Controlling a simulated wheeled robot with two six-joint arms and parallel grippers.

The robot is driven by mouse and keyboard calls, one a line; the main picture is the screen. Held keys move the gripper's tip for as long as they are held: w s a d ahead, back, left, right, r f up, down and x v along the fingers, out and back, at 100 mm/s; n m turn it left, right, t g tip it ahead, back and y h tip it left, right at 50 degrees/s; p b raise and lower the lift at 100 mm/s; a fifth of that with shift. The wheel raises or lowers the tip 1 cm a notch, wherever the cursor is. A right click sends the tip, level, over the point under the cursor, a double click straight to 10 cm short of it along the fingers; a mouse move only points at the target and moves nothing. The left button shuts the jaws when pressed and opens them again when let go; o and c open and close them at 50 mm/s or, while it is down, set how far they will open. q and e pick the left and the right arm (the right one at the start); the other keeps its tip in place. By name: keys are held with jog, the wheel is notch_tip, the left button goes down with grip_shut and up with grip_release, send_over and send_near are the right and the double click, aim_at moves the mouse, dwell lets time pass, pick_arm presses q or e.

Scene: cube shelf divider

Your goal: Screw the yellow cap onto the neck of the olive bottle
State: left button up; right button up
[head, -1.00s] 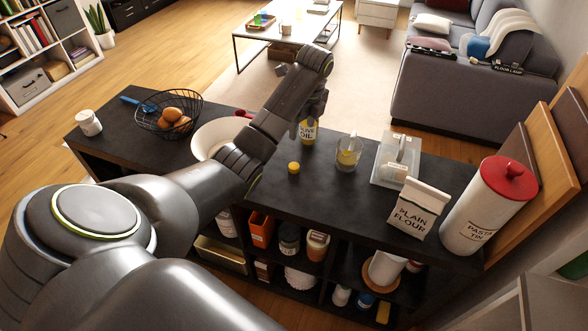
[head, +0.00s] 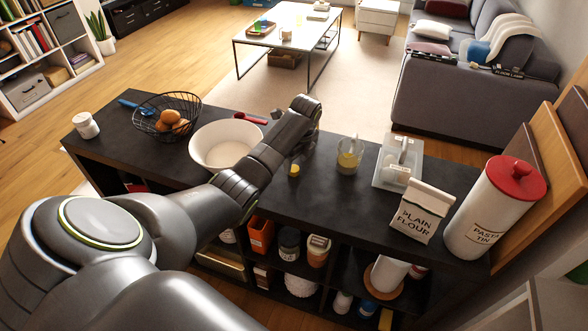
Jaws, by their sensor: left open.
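The yellow cap (head: 294,170) sits on the dark top of the shelf divider, to the right of the white bowl. My left gripper (head: 298,155) is open and points down just behind and above the cap. Its fingers are small and partly hidden by my own wrist, and I cannot tell whether they touch the cap. The olive bottle cannot be made out now; my left wrist and gripper cover the spot where it showed before. My right gripper is not in view.
A white bowl (head: 226,146) stands close to the left of my forearm. A glass jug (head: 349,155) is right of the cap, then a clear container (head: 398,160), a flour bag (head: 423,212) and a pasta tin (head: 494,207). The front middle of the top is clear.

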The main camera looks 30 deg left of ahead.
aim_at(294, 170)
pick_arm(q)
jog(key=shift+a+f, duration=0.2)
jog(key=shift+f, duration=1.2)
jog(key=shift+c, duration=0.5)
jog(key=c, duration=0.9)
jog(key=shift+c, duration=0.2)
jog(key=shift+r, duration=0.15)
